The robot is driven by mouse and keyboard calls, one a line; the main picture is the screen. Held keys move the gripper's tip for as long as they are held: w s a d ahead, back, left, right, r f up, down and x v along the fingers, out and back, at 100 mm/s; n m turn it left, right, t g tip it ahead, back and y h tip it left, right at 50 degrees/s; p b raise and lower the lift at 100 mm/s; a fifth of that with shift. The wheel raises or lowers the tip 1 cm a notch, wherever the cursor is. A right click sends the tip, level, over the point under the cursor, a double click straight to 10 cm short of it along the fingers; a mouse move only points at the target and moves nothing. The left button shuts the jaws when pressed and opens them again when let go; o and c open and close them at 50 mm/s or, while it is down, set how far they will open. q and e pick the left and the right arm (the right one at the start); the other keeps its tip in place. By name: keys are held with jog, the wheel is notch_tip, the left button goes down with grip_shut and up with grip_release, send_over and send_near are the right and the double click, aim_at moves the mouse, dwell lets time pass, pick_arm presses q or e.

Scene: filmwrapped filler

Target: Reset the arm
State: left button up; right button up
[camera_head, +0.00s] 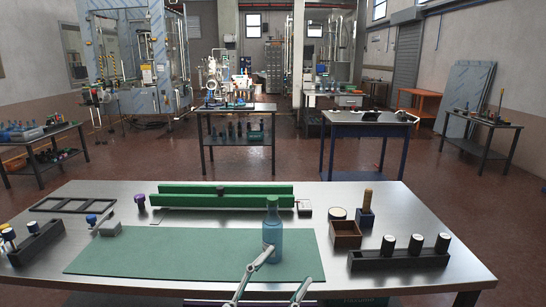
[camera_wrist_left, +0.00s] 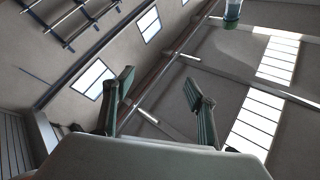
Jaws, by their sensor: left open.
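My left gripper (camera_head: 284,268) shows at the bottom middle of the head view, its two fingers spread and pointing up. In the left wrist view the gripper (camera_wrist_left: 158,84) is open with nothing between its fingers, against the ceiling. In the head view one fingertip overlaps the lower part of a blue-green bottle (camera_head: 271,232); I cannot tell whether they touch. The bottle stands upright on the green mat (camera_head: 160,252). My right gripper is in neither view.
The steel table (camera_head: 345,198) holds a green bar fixture (camera_head: 220,200) at the back. A dark rack with white-topped cylinders (camera_head: 400,260) and a brown box (camera_head: 345,234) are at right. Another dark rack (camera_head: 38,243) is at left. The mat's left part is clear.

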pick_arm(q)
jog(key=a+f+n+y, duration=0.5)
jog(key=a+f+y, duration=0.1)
jog(key=f, duration=0.5)
jog(key=s+a+f+n+g+y, duration=0.2)
jog(key=s+a+f, duration=0.3)
jog(key=f, duration=0.4)
jog(key=s+a+f+n+g+y, duration=0.1)
jog(key=s+a+f+g+y, duration=0.1)
jog(key=s+a+f, duration=0.3)
jog(key=s+a+f+n+g+y, duration=0.1)
jog(key=s+a+f, duration=0.5)
jog(key=f, duration=0.7)
jog(key=n+y, duration=0.1)
jog(key=y, duration=0.1)
jog(key=shift+s+n+g+y, duration=0.2)
jog(key=shift+n+g+y, duration=0.1)
jog(key=shift+g+y, duration=0.1)
jog(key=shift+a, duration=0.1)
